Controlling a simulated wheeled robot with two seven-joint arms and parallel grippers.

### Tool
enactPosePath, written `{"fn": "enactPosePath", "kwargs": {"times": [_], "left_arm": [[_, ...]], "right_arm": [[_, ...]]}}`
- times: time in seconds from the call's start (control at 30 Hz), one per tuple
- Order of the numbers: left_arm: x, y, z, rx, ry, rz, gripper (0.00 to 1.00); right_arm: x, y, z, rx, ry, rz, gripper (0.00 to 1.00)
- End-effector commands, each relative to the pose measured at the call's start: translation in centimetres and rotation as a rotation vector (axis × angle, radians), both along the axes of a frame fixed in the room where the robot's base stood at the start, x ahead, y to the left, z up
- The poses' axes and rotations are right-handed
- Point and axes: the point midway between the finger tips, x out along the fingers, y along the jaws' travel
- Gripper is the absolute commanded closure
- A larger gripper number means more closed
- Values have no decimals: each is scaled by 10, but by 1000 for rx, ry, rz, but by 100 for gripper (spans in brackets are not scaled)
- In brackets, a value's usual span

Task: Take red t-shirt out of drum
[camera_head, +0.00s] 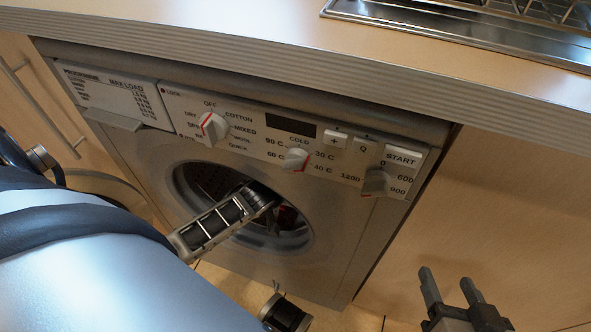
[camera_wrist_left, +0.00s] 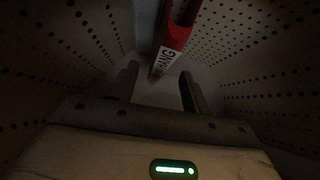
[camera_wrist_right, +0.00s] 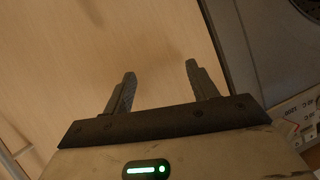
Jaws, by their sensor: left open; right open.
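The washing machine's drum (camera_head: 200,178) shows through its round opening (camera_head: 180,185) in the head view. My left arm reaches through the opening, and the left gripper (camera_wrist_left: 160,82) is inside, between perforated drum walls. It is open and empty. A bit of red (camera_head: 287,217) shows past my arm in the head view. The rest of the shirt is hidden or dark. My right gripper (camera_head: 447,278) is open and empty, outside the machine, in front of wooden panelling.
The machine's control panel (camera_head: 285,150) with its knobs is above the opening, under a wooden countertop (camera_head: 260,35). A rounded edge, perhaps the open door (camera_head: 100,184), shows at the left behind my arm. A metal hob or rack (camera_head: 470,20) is at the top right.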

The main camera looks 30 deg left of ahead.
Motion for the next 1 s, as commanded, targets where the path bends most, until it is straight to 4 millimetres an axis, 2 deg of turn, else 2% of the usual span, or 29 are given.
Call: {"fn": "enactPosePath", "kwargs": {"times": [0.03, 0.17, 0.47, 0.5, 0.67, 1.0], "left_arm": [[7, 1, -12, 2, -2, -1, 53], [19, 2, -23, 2, -1, -1, 53], [24, 3, -25, 1, 0, -1, 53], [24, 3, -25, 1, 0, -1, 55], [24, 3, -25, 1, 0, -1, 100], [24, 2, -24, 0, -1, -1, 100]], "right_arm": [[-1, 2, -1, 13, -32, 5, 42], [-1, 5, 9, 38, -81, 10, 42], [-1, 6, 16, 52, -102, 11, 42], [-1, 6, 16, 52, -102, 11, 42], [-1, 6, 16, 52, -102, 11, 42], [-1, 6, 17, 50, -99, 11, 42]]}}
